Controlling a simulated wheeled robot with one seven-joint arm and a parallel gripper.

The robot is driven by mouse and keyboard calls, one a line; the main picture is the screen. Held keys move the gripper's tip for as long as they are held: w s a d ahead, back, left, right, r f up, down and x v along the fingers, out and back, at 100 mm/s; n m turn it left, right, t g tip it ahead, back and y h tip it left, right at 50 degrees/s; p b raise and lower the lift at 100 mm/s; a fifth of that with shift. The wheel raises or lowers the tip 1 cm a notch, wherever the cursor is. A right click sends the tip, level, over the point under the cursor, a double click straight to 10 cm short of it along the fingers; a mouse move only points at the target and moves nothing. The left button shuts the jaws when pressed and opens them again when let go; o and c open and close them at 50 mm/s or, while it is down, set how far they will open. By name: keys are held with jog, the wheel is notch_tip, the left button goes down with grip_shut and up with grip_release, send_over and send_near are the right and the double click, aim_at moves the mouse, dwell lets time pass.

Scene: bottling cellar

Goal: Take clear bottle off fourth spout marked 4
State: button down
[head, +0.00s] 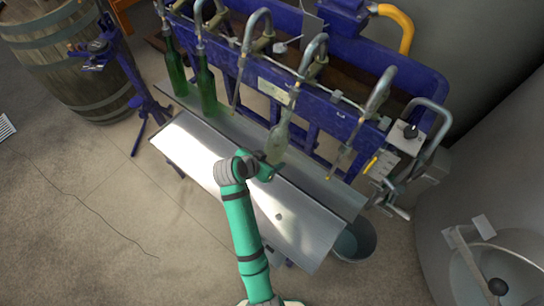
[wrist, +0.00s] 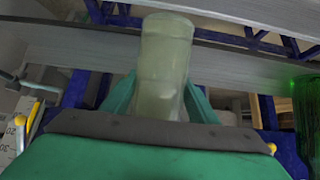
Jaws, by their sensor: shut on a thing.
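The clear bottle (head: 277,143) stands under the fourth spout (head: 311,58) from the left in the head view. Its neck lines up with the spout's tube; I cannot tell how far the tube reaches inside. My gripper (head: 268,172) is at the lower part of the bottle, in front of the filler. In the wrist view the clear bottle (wrist: 165,62) sits between the two green fingers of my gripper (wrist: 160,103), which are shut on it. The number mark 4 is not readable.
Two green bottles (head: 207,90) hang at the left spouts. The third spout (head: 250,35) and fifth spout (head: 381,92) are empty. A metal shelf (head: 325,195) runs below. A bucket (head: 356,241) stands right, a barrel (head: 70,60) left. The floor in front left is clear.

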jog(key=shift+s+a+f, duration=1.05)
jog(key=shift+s+f, duration=0.35)
jog(key=shift+f, duration=2.35)
jog(key=shift+s+a+f, duration=1.05)
jog(key=shift+s+f, duration=0.3)
jog(key=shift+f, duration=2.35)
jog(key=s+a+r, duration=0.1)
jog(key=s+a, duration=0.3)
jog(key=s, duration=0.1)
jog(key=shift+s+r, duration=0.4)
